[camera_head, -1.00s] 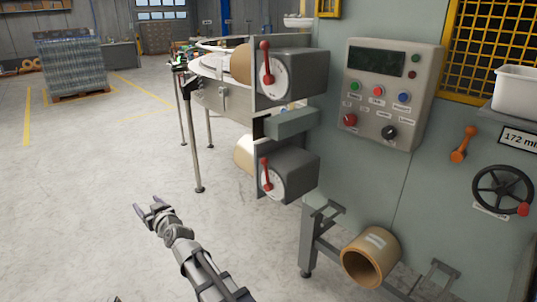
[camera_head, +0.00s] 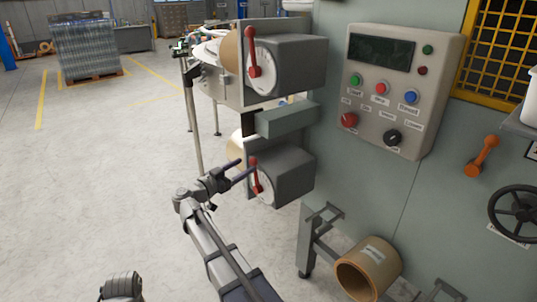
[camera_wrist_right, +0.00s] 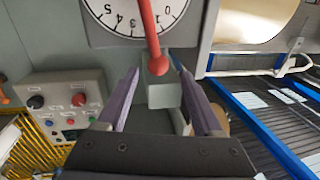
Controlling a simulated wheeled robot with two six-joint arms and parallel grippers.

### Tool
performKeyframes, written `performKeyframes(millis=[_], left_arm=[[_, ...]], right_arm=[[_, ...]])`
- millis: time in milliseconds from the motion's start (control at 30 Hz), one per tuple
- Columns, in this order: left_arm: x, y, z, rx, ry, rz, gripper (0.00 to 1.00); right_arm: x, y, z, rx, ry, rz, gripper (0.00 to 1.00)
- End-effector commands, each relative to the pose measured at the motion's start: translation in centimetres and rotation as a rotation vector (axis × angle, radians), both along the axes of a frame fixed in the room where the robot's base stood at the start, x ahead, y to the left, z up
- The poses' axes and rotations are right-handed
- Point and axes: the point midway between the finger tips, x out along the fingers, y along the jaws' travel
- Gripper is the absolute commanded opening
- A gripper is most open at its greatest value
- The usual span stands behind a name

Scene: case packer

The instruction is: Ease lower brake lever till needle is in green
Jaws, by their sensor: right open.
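The lower brake lever (camera_head: 256,178) is red with a round knob and stands on a white dial (camera_head: 266,190) on the front of the lower grey brake box (camera_head: 290,172). My right gripper (camera_head: 246,168) is open at the lever's upper end. In the right wrist view the lever's knob (camera_wrist_right: 158,66) lies between the tips of my open right gripper (camera_wrist_right: 156,69), with gaps on both sides. The numbered dial (camera_wrist_right: 120,14) shows partly there. I make out no needle or green band. My left gripper is not in view.
The upper brake box (camera_head: 297,65) has a similar red lever (camera_head: 253,55) above. A grey-green block (camera_head: 287,120) juts out between the boxes. A control panel (camera_head: 385,95) is to the right. A cardboard core (camera_head: 368,270) sits low.

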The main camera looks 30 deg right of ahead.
Motion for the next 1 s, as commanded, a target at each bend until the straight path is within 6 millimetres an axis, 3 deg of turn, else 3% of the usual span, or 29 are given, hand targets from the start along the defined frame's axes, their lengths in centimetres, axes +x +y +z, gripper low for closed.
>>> performKeyframes(millis=[267, 700, 1000], left_arm=[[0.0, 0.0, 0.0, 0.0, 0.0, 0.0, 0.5], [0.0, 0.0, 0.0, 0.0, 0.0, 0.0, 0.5], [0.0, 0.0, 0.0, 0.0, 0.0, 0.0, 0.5]], right_arm=[[-0.1, -0.6, -0.2, 0.006, 0.009, -0.018, 0.68], [1.4, -6.5, -0.2, 0.005, 0.007, -0.017, 0.68], [1.6, -7.7, -0.2, 0.005, 0.007, -0.015, 0.68]])
